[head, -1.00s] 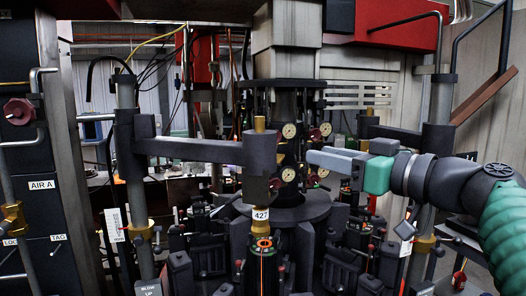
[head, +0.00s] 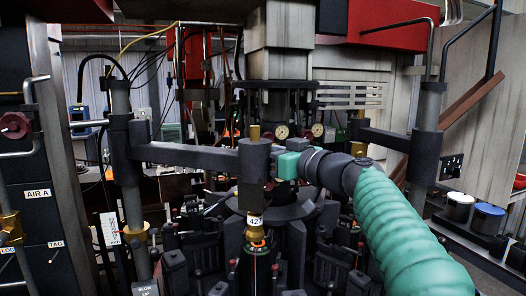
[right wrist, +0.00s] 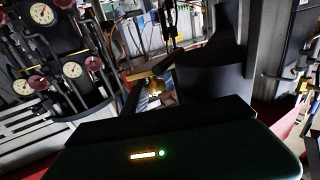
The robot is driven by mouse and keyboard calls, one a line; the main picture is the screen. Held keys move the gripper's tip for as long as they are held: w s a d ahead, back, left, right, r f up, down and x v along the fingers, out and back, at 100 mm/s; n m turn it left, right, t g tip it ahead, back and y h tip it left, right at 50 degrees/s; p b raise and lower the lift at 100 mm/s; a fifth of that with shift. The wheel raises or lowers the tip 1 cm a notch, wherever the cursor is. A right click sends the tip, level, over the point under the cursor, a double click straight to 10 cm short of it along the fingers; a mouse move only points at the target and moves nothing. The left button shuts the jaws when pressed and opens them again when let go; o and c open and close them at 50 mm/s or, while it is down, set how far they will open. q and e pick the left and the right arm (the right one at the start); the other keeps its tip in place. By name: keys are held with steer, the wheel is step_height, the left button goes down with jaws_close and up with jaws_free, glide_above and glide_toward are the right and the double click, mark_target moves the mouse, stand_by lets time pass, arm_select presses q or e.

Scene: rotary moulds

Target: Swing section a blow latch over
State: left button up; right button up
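A dark latch arm (head: 190,155) reaches right from a collar on the left post (head: 123,150). It ends in an upright dark block (head: 254,160) with a brass top and a tag reading 427 below. I take it for the section A blow latch, though no letter shows on it. My right gripper (head: 278,160) is at the block's right side, its teal hand close against it. Its fingertips are hidden behind the block, so I cannot tell whether they touch or grip it. My left gripper is out of view.
A second dark arm (head: 385,137) hangs on the right post (head: 427,130). Gauges (head: 282,131) and a dark round table (head: 290,208) lie behind the block. A panel marked AIR A (head: 20,215) stands at left. Two lidded cans (head: 487,219) sit at right.

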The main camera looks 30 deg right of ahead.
steer(key=shift+d+f, duration=0.15)
steer(key=shift+d, duration=0.3)
jaws_close()
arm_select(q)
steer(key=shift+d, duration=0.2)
arm_select(e)
steer(key=shift+a, duration=0.2)
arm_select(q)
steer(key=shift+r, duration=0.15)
